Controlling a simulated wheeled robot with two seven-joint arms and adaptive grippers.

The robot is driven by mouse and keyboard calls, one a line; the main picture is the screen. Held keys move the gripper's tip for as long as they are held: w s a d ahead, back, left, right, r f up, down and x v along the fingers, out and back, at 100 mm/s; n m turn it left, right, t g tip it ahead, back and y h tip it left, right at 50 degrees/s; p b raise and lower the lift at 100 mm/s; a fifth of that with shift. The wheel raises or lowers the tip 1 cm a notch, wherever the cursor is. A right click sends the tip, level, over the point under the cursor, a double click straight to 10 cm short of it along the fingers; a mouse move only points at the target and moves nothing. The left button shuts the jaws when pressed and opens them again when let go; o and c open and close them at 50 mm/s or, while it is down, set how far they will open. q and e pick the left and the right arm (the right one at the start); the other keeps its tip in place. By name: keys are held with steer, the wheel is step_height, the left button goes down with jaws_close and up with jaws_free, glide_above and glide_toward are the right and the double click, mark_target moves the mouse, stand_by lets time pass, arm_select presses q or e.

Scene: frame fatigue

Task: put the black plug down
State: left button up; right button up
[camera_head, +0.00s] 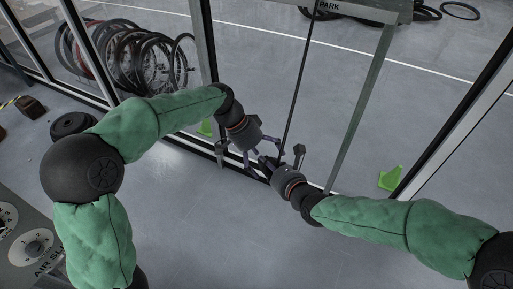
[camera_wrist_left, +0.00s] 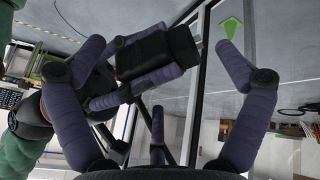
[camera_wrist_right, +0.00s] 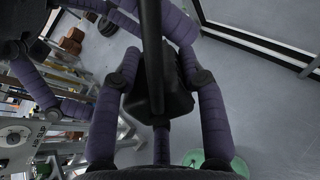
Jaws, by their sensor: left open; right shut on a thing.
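The black plug (camera_wrist_right: 172,95) is a dark block held between the purple-padded fingers of my right gripper (camera_wrist_right: 160,72). A dark cable or rod crosses in front of it in the right wrist view. In the left wrist view, the plug (camera_wrist_left: 158,52) shows with my right gripper's fingers along its sides. In the head view, my right gripper (camera_head: 275,163) is in the middle, and the plug is too small and dark to make out clearly. My left gripper (camera_head: 255,152) is close beside it, its fingers spread. In the left wrist view they stand apart, with the plug and right gripper beyond them.
A thin black line (camera_head: 296,90) runs from the top down to the grippers. A metal-framed glass partition (camera_head: 360,110) stands close behind. Green markers (camera_head: 391,178) are on the floor. Bicycle wheels (camera_head: 140,55) stand at the back left. A machine panel (camera_head: 30,245) is at the lower left.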

arm_select(q)
steer(key=shift+x, duration=0.95)
steer(key=c, duration=1.2)
steer(key=shift+c, duration=0.4)
arm_select(e)
steer(key=o, duration=1.1)
steer(key=shift+r, duration=0.1)
arm_select(q)
steer(key=shift+c, duration=0.9)
arm_select(e)
steer(key=shift+o, duration=1.3)
arm_select(q)
steer(key=shift+f, duration=0.1)
arm_select(e)
steer(key=shift+w+r, duration=0.1)
